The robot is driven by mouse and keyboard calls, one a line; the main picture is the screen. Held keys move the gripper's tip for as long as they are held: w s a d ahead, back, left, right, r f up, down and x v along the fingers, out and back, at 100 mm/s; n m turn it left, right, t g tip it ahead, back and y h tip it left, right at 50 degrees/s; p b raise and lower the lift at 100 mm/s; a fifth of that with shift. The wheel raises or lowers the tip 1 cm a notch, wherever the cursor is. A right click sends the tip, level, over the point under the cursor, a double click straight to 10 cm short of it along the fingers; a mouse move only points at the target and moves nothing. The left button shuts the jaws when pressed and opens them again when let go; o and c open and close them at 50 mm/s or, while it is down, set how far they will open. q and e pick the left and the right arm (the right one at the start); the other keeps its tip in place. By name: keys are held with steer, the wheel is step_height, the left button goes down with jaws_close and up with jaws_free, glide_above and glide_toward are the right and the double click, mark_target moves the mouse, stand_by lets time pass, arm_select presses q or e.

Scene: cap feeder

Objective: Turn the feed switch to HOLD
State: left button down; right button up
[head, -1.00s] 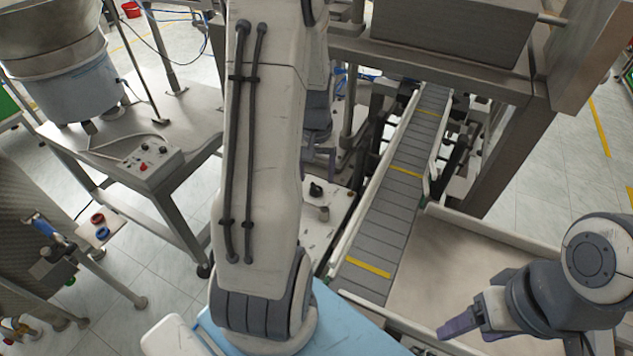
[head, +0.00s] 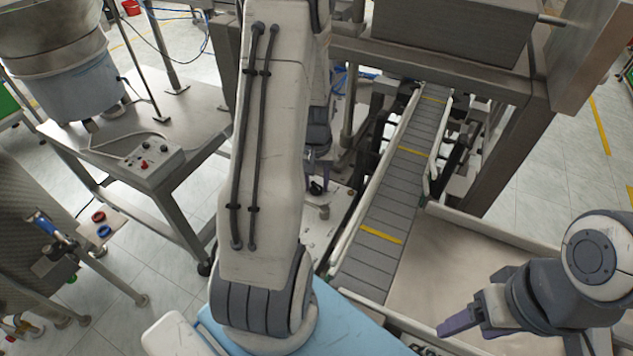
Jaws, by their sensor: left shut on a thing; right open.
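A black rotary knob (head: 316,188), which looks like the feed switch, sits on a pale panel (head: 318,228) left of the conveyor. The fingers hide part of the knob, and my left arm covers the panel's left side. No HOLD marking is legible, and I cannot tell which way the knob points. My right gripper (head: 462,318) is open and empty at the lower right, over the metal tray, well away from the knob.
The conveyor belt (head: 392,205) with yellow stripes runs beside the panel. A metal tray (head: 470,245) lies to its right. A control box (head: 153,160) with knobs stands on the left table (head: 200,120), near a bowl feeder (head: 70,85). A steel frame (head: 440,65) spans above.

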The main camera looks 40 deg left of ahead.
mark_target(316, 185)
arm_select(q)
steer(key=n, duration=0.5)
steer(key=shift+n, duration=0.4)
steer(key=n, duration=0.5)
steer(key=shift+n+p, duration=0.3)
steer(key=shift+n, duration=0.4)
steer(key=shift+c, duration=2.1)
jaws_free()
step_height(316, 185, up, 11)
steer(key=b, duration=0.1)
steer(key=shift+f, duration=0.2)
